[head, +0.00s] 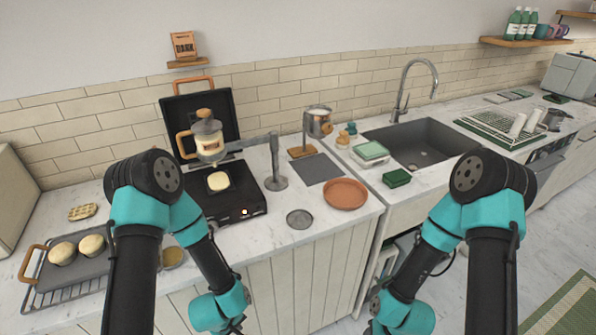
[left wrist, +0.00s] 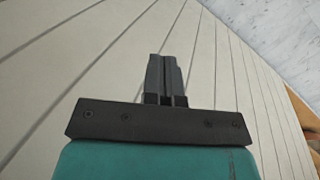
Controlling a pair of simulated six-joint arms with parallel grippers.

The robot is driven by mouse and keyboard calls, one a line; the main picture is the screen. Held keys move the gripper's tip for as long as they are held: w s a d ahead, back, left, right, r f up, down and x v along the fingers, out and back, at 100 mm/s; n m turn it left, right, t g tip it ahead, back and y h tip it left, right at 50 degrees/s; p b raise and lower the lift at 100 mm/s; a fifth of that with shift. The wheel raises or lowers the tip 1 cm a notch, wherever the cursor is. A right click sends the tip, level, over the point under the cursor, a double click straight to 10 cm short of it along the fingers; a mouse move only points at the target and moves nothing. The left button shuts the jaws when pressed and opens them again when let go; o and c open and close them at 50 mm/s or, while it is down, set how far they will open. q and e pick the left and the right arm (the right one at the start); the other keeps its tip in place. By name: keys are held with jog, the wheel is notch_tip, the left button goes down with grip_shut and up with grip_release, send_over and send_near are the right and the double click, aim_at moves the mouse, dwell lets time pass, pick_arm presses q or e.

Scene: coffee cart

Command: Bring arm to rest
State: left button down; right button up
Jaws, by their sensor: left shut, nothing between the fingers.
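My left gripper (left wrist: 163,72) is shut and empty in the left wrist view, its two dark fingers together. It hangs in front of the pale panelled cabinet front (left wrist: 75,95), below the counter edge. In the head view my left arm folds down, and its teal wrist is low at the bottom edge. My right arm is folded in much the same way, its teal wrist low at the bottom edge. The right gripper's fingers are out of the picture.
The sink (head: 425,143) is at right. Open floor (head: 535,250) lies at lower right.

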pick_arm(q)
jog(key=s+a+m, duration=0.1)
jog(key=m, duration=0.1)
jog(key=s+a+r+m+g+h, duration=0.1)
jog(key=s+m, duration=0.1)
jog(key=s+a+m, duration=0.1)
jog(key=m, duration=0.1)
jog(key=shift+s+a+r+m+g, duration=0.1)
jog(key=shift+s+r+m+g, duration=0.2)
jog(key=shift+r+m, duration=0.1)
